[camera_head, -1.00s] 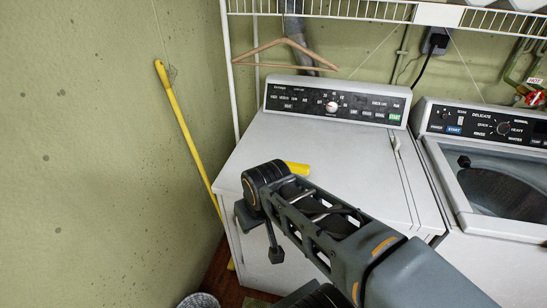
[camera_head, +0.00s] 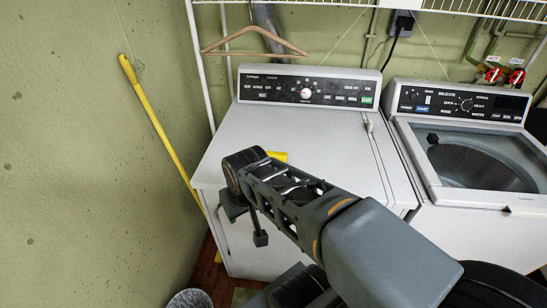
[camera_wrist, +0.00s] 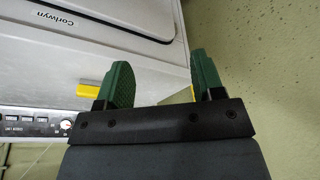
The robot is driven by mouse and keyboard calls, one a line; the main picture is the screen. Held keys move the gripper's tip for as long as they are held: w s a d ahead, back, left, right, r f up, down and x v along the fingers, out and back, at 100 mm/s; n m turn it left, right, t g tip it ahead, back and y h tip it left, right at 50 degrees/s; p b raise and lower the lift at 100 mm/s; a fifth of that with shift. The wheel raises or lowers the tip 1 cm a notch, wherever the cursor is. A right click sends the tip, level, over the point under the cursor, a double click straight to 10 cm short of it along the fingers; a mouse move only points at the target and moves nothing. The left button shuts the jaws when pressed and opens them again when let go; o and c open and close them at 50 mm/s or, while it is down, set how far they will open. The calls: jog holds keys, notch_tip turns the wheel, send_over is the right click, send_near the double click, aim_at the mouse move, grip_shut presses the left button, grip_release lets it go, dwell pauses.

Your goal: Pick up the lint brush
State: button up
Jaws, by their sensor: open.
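A small yellow piece (camera_head: 278,157) shows on the white dryer top, partly hidden behind my arm in the head view. It may be the lint brush, but I cannot tell for sure. In the wrist view, a yellow piece (camera_wrist: 88,89) shows against the white dryer, left of my gripper and partly covered by the near finger. My gripper (camera_wrist: 160,62) has two green fingers set wide apart, with nothing held between them. The fingers are not clearly visible in the head view, where my arm reaches over the dryer's front left.
The dryer (camera_head: 225,165) stands beside a washer (camera_head: 425,150) with a clear lid. A yellow pole (camera_head: 160,130) leans in the left corner by the green wall (camera_head: 70,180). A wire shelf (camera_head: 330,5) with a hanger (camera_head: 255,42) hangs above. A grey rounded object (camera_head: 190,299) is on the floor.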

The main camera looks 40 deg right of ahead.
jog(key=w+d+r+m+g+p, duration=0.2)
jog(key=w+d, duration=0.5)
jog(key=d, duration=0.2)
jog(key=n+y+p, duration=0.1)
jog(key=n, duration=1.1)
send_near(273, 153)
jog(key=f, duration=0.3)
jog(key=w+f, duration=0.1)
jog(key=f, duration=0.1)
jog(key=shift+a+p, duration=0.1)
jog(key=shift+p, duration=0.25)
notch_tip(273, 153, down, 5)
jog(key=shift+a+f+p, duration=0.1)
jog(key=shift+a+p, duration=0.1)
jog(key=shift+p, duration=0.5)
jog(key=shift+f, duration=0.15)
jog(key=shift+f+b, duration=0.25)
jog(key=shift+b, duration=0.1)
jog(key=shift+c, duration=0.4)
